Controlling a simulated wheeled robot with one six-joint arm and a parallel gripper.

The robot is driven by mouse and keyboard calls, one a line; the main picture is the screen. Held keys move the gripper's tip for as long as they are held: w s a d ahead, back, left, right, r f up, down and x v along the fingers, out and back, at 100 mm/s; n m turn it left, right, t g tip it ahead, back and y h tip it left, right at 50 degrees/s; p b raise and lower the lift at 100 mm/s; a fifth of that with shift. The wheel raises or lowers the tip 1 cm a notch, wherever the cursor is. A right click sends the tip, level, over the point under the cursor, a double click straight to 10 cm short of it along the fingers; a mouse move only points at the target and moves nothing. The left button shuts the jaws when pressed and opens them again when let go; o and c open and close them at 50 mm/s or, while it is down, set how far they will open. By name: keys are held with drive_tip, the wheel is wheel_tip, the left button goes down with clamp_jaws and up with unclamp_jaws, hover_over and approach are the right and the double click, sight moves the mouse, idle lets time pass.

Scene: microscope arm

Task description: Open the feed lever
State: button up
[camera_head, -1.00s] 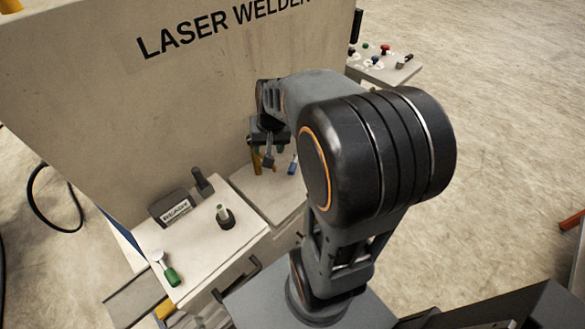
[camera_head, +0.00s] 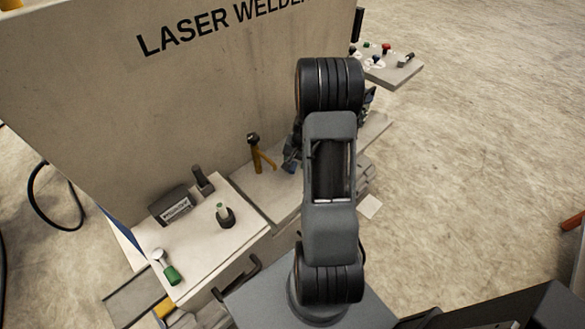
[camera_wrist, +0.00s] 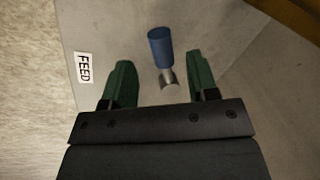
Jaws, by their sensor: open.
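The feed lever (camera_wrist: 160,48) shows in the wrist view as a blue cylindrical handle on a short metal stem. It lies close to a white FEED label (camera_wrist: 83,68) on a pale surface. My gripper (camera_wrist: 159,62) is open, with one green finger on each side of the lever in the picture. Gaps show between the lever and both fingers, and I cannot tell how far above it they are.
A yellow post with a branch (camera_head: 257,158) stands left of my arm on the welder's ledge. The laser welder's tall panel (camera_head: 200,100) rises behind. A green-handled lever (camera_head: 170,273), a knob (camera_head: 225,216) and a display box (camera_head: 172,205) sit on the left shelf.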

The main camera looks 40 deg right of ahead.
sight(292, 168)
drive_tip(key=shift+w+a+f, duration=0.15)
drive_tip(key=shift+w+f, duration=0.05)
drive_tip(key=shift+f, duration=1.05)
drive_tip(key=shift+w+a+f, duration=0.15)
drive_tip(key=shift+f, duration=1.05)
drive_tip(key=shift+c, duration=0.5)
clamp_jaws()
